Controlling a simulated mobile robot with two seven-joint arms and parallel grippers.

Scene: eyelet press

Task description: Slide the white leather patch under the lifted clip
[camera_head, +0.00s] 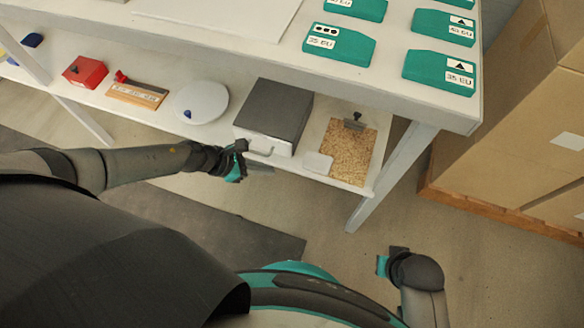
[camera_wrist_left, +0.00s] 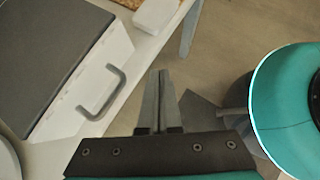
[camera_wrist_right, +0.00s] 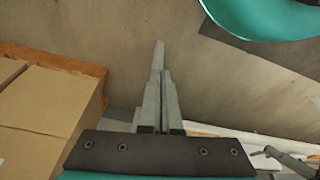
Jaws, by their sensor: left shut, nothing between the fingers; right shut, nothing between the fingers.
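The white leather patch (camera_head: 318,163) is a small pale rounded piece on the lower shelf, at the left front edge of a speckled tan board (camera_head: 350,158). Whether it overlaps the board is unclear. It also shows at the top of the left wrist view (camera_wrist_left: 155,14). The dark metal clip (camera_head: 354,123) sits at the board's far end; its lift is too small to judge. My left gripper (camera_head: 262,170) is shut and empty, in front of the shelf and left of the patch. My right gripper (camera_wrist_right: 158,85) is shut and empty over the floor, away from the shelf.
A grey-topped white box (camera_head: 272,115) with a front handle (camera_wrist_left: 103,95) stands left of the patch. A white round item (camera_head: 201,101), wooden block and red box (camera_head: 85,71) lie further left. The tabletop with teal boxes overhangs. A table leg (camera_head: 392,177) stands at right.

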